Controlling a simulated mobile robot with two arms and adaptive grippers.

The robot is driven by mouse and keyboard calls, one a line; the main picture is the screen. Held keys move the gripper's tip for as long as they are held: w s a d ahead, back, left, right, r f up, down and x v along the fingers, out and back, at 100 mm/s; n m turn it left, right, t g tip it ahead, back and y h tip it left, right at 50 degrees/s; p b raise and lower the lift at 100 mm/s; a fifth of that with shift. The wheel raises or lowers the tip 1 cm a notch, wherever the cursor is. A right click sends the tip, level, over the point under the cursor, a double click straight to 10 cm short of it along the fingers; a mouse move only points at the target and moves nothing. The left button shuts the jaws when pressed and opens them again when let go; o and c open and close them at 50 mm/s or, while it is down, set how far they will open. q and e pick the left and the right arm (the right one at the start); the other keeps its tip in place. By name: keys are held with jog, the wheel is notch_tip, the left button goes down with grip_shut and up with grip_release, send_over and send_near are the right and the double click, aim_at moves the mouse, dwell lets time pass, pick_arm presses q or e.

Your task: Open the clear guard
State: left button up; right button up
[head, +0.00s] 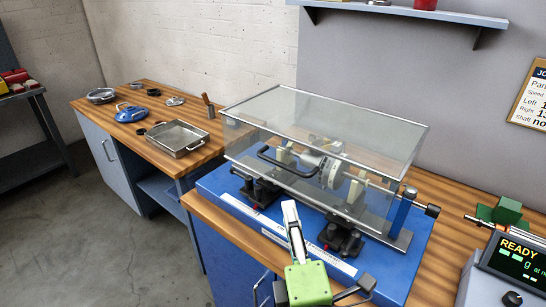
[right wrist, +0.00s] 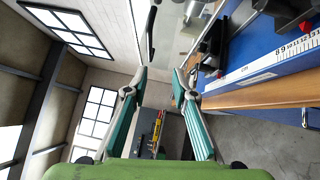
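The clear guard (head: 345,115) is a glass-like box with a thin frame in the head view. It is down over the rotor (head: 332,172) on the blue balancing machine (head: 250,215). A black bar handle (head: 285,168) is on its front. My right gripper (head: 291,208) is in front of the guard, below the handle and apart from it. In the right wrist view the right gripper (right wrist: 160,75) has its two fingers spread with nothing between them. A dark bar, likely the handle (right wrist: 151,32), shows beyond the fingertips. My left gripper is not in view.
A metal tray (head: 178,138) and a blue part (head: 131,114) lie on the wooden bench at left. A display reading READY (head: 522,255) and a green block (head: 500,211) are at right. A wall shelf (head: 410,11) hangs above and behind the guard.

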jog(key=r, duration=0.2)
jog(key=p, duration=0.2)
send_near(283, 164)
jog(key=d+x, duration=0.1)
jog(key=x, duration=0.4)
jog(key=p+x, duration=0.1)
jog(key=x, duration=0.1)
jog(key=a+x, duration=0.1)
jog(key=x, duration=0.1)
jog(key=shift+f, duration=0.25)
jog(key=shift+w+a, duration=0.15)
jog(key=shift+w, duration=0.45)
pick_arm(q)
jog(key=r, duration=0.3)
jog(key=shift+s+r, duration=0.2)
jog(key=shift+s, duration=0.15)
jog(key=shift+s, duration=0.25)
pick_arm(e)
grip_shut()
